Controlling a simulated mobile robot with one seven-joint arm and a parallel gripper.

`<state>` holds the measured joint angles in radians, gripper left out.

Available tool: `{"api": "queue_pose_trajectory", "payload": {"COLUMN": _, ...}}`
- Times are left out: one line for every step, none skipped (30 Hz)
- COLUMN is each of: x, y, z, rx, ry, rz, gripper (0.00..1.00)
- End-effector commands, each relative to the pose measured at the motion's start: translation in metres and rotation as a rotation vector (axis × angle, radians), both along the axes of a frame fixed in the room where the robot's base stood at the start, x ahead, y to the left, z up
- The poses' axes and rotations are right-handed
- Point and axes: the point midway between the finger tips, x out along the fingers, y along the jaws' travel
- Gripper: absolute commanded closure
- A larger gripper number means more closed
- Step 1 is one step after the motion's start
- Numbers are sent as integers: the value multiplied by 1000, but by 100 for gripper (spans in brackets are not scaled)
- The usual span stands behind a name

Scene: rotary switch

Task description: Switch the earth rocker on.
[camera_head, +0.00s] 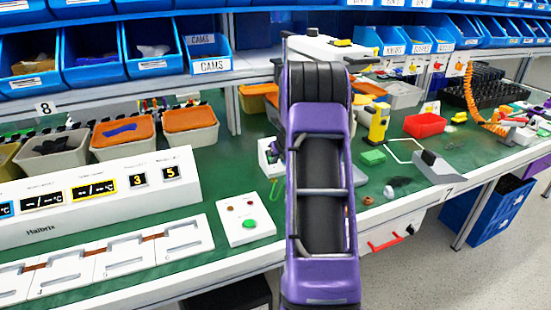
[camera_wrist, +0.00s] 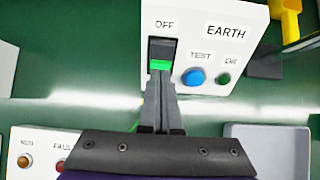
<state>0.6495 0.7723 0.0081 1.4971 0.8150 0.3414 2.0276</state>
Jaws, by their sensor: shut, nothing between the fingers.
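The earth switch box (camera_wrist: 229,49) is a white panel at the top of the wrist view, labelled OFF and EARTH. Its dark rocker (camera_wrist: 163,47) sits below the OFF label, with a green part at its lower end. A blue TEST button (camera_wrist: 194,77) and a small green OK light (camera_wrist: 224,78) are to its right. My gripper (camera_wrist: 161,95) is shut and empty, with its fingertips at the lower end of the rocker; I cannot tell whether they touch it. In the head view the box (camera_head: 267,156) is mostly hidden behind my purple arm.
A white box with a green button (camera_head: 249,223) stands left of my arm. It shows partly in the wrist view as a panel with RUN and FAULT lights (camera_wrist: 25,161). A grey tray (camera_wrist: 270,140) lies at lower right. Green bench surface (camera_wrist: 70,60) is clear left of the switch box.

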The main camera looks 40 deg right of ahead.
Motion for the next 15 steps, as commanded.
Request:
{"api": "queue_pose_trajectory", "payload": {"x": 0, "y": 0, "z": 3, "rx": 0, "ry": -1, "rz": 0, "gripper": 100}}
{"api": "queue_pose_trajectory", "payload": {"x": 0, "y": 0, "z": 5, "rx": 0, "ry": -1, "rz": 0, "gripper": 100}}
{"api": "queue_pose_trajectory", "payload": {"x": 0, "y": 0, "z": 7, "rx": 0, "ry": -1, "rz": 0, "gripper": 100}}
{"api": "queue_pose_trajectory", "payload": {"x": 0, "y": 0, "z": 8, "rx": 0, "ry": -1, "rz": 0, "gripper": 100}}
{"api": "queue_pose_trajectory", "payload": {"x": 0, "y": 0, "z": 10, "rx": 0, "ry": 0, "rz": 0, "gripper": 100}}
{"api": "queue_pose_trajectory", "payload": {"x": 0, "y": 0, "z": 12, "rx": 0, "ry": 0, "rz": 0, "gripper": 100}}
{"api": "queue_pose_trajectory", "payload": {"x": 0, "y": 0, "z": 13, "rx": 1, "ry": 0, "rz": -1, "gripper": 100}}
{"api": "queue_pose_trajectory", "payload": {"x": 0, "y": 0, "z": 14, "rx": 1, "ry": 0, "rz": 0, "gripper": 100}}
{"api": "queue_pose_trajectory", "payload": {"x": 0, "y": 0, "z": 16, "rx": 1, "ry": 0, "rz": 0, "gripper": 100}}
{"api": "queue_pose_trajectory", "payload": {"x": 0, "y": 0, "z": 16, "rx": 1, "ry": 0, "rz": 0, "gripper": 100}}
{"api": "queue_pose_trajectory", "payload": {"x": 0, "y": 0, "z": 16, "rx": 1, "ry": 0, "rz": 0, "gripper": 100}}
{"api": "queue_pose_trajectory", "payload": {"x": 0, "y": 0, "z": 16, "rx": 1, "ry": 0, "rz": 0, "gripper": 100}}
{"api": "queue_pose_trajectory", "payload": {"x": 0, "y": 0, "z": 16, "rx": 1, "ry": 0, "rz": 0, "gripper": 100}}
{"api": "queue_pose_trajectory", "payload": {"x": 0, "y": 0, "z": 15, "rx": 1, "ry": 0, "rz": 0, "gripper": 100}}
{"api": "queue_pose_trajectory", "payload": {"x": 0, "y": 0, "z": 15, "rx": 1, "ry": 0, "rz": -1, "gripper": 100}}
